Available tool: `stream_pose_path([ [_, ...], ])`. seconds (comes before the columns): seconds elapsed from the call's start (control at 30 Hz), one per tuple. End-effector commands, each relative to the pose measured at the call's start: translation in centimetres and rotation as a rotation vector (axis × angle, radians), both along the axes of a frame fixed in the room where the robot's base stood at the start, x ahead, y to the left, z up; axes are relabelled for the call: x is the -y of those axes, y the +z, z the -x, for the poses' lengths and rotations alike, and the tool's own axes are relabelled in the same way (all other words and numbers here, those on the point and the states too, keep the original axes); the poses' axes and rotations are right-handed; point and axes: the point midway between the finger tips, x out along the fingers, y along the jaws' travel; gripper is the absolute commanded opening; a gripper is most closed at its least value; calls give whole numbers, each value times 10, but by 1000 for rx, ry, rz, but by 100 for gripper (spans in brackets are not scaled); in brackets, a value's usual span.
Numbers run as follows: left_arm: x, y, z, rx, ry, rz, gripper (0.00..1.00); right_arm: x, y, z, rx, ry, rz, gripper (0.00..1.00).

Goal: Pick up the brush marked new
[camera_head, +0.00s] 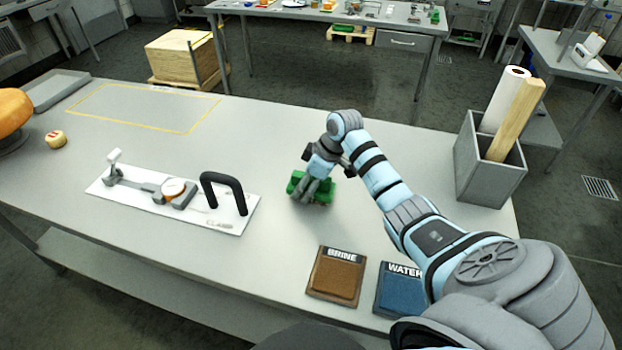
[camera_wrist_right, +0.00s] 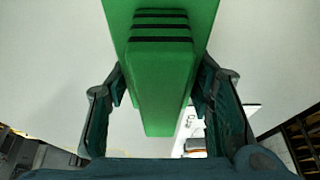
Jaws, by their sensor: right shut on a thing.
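A green brush (camera_head: 295,186) is at the middle of the table in the head view, partly hidden by my right gripper (camera_head: 317,190). In the right wrist view the green brush (camera_wrist_right: 165,90) has dark stripes across its grip, and the two fingers stand on either side of it. My right gripper is shut on the brush. No mark reading "new" can be read on it. I cannot tell whether the brush touches the table. My left gripper is not in view.
A brown pad marked BRINE (camera_head: 335,276) and a blue pad marked WATER (camera_head: 398,288) lie near the front edge. A white board with a black handle (camera_head: 223,193) is to the left. A grey bin (camera_head: 488,165) stands at the right. A yellow outlined area (camera_head: 150,87) is bare.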

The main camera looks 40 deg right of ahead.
Motion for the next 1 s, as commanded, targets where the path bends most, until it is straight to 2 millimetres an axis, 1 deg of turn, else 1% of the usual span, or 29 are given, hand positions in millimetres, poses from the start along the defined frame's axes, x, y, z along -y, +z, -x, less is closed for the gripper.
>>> stream_pose_path([
  [0.2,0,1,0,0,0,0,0,0,3,0,2,1,1,9],
  [0.27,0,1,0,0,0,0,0,0,7,-1,3,0,1,9],
  [0.37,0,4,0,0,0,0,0,1,21,-1,3,-1,1,9],
  [0.47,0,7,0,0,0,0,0,1,46,-1,6,0,1,9],
  [0.57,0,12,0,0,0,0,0,1,84,-2,9,0,3,9],
  [0.6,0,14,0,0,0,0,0,1,101,-2,9,0,2,9],
  [0.7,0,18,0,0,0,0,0,0,140,-2,8,0,1,9],
  [0.8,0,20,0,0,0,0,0,0,172,-1,6,0,0,9],
  [0.83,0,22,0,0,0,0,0,0,180,-1,5,0,0,9],
  [0.87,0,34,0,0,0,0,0,0,189,0,0,0,0,9],
  [0.9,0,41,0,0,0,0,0,0,196,0,-1,0,0,9],
  [1.0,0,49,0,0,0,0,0,0,203,0,0,0,0,9],
])
